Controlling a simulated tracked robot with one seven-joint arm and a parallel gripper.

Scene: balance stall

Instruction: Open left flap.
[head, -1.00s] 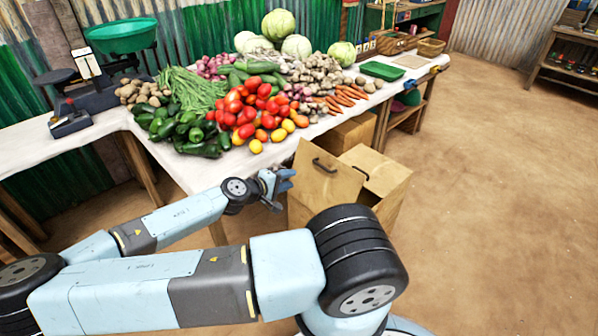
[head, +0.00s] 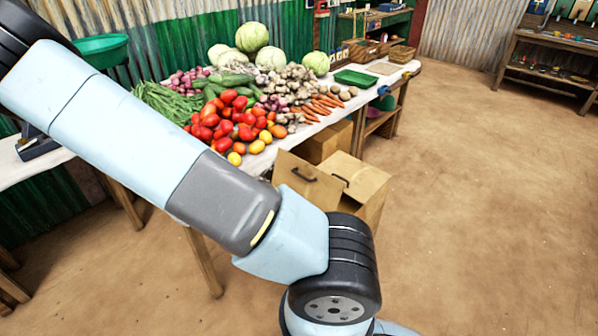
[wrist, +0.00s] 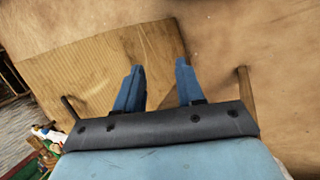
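The cardboard box (head: 373,214) stands on the floor at the table's front right corner. Its left flap (head: 318,192) slants outward with a dark handle (head: 303,175) on its face. Its right flap (head: 364,180) lies about level across the top, with a similar handle. My arm hides the box's lower left part. My gripper is outside the head view. In the wrist view my gripper (wrist: 160,88) is open, with two blue fingers apart and nothing between them. A tan ribbed cardboard panel (wrist: 80,65) shows behind the fingers; I cannot tell which panel or how far.
The table (head: 262,158) holds tomatoes (head: 228,118), cabbages and other vegetables. A table leg (head: 203,262) stands left of the box. A second box (head: 325,143) sits behind, under the table. Open dirt floor (head: 480,220) lies to the right.

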